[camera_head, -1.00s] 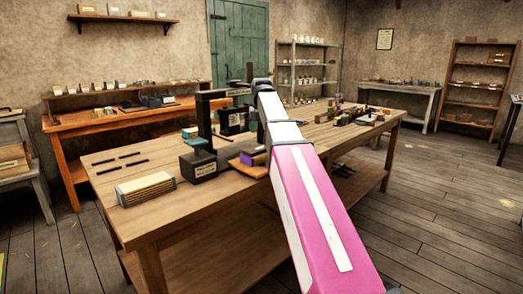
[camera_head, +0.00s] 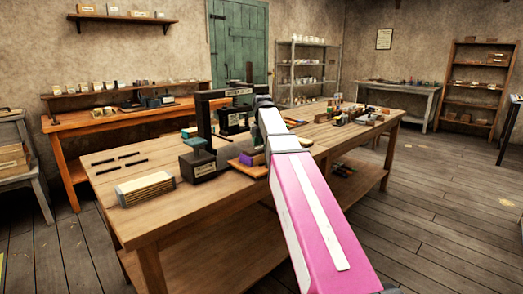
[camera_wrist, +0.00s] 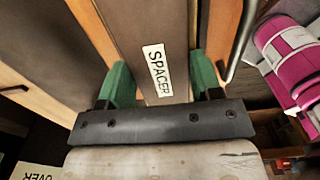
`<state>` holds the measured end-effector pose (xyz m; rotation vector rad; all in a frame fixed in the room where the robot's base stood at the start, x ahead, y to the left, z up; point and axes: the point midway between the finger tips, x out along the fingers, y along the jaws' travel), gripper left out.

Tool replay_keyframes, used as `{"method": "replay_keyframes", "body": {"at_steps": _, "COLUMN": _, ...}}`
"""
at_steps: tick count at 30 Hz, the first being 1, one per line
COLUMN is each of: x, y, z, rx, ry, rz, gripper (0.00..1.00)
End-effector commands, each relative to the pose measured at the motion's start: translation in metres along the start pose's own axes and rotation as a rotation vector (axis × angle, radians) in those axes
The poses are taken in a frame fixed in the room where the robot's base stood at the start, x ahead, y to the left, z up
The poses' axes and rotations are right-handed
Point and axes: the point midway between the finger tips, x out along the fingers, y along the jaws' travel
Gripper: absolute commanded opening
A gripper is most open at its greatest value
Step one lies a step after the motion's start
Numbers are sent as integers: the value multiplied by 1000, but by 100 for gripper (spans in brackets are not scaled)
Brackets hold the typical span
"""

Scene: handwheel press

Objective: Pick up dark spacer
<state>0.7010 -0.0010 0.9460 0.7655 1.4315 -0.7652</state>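A dark grey-brown block with a white label reading SPACER (camera_wrist: 140,35) lies between the two green fingers of my gripper (camera_wrist: 160,85) in the wrist view. One finger stands along each side of it, with little or no gap showing. I cannot tell whether the fingers press on it. The spacer's far end runs out of the top of the wrist view. In the head view my arm hides the gripper, and I cannot make out the spacer there.
A dark press frame (camera_head: 203,125) stands on the wooden workbench (camera_head: 225,205), on a labelled block. A pale ribbed block (camera_head: 146,189) and several dark strips (camera_head: 118,159) lie at the left. In the wrist view, another dark surface (camera_wrist: 45,45) lies left of the spacer, past a wooden strip.

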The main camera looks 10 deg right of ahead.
Motion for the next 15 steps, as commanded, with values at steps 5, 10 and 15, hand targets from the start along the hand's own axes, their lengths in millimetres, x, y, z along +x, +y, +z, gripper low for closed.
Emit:
{"method": "replay_keyframes", "body": {"at_steps": 5, "x": 0, "y": 0, "z": 0, "rx": 0, "ry": 0, "rz": 0, "gripper": 33}}
{"method": "replay_keyframes", "body": {"at_steps": 10, "x": 0, "y": 0, "z": 0, "rx": 0, "ry": 0, "rz": 0, "gripper": 33}}
{"method": "replay_keyframes", "body": {"at_steps": 15, "x": -6, "y": 0, "z": 0, "rx": 0, "ry": 0, "rz": 0, "gripper": 33}}
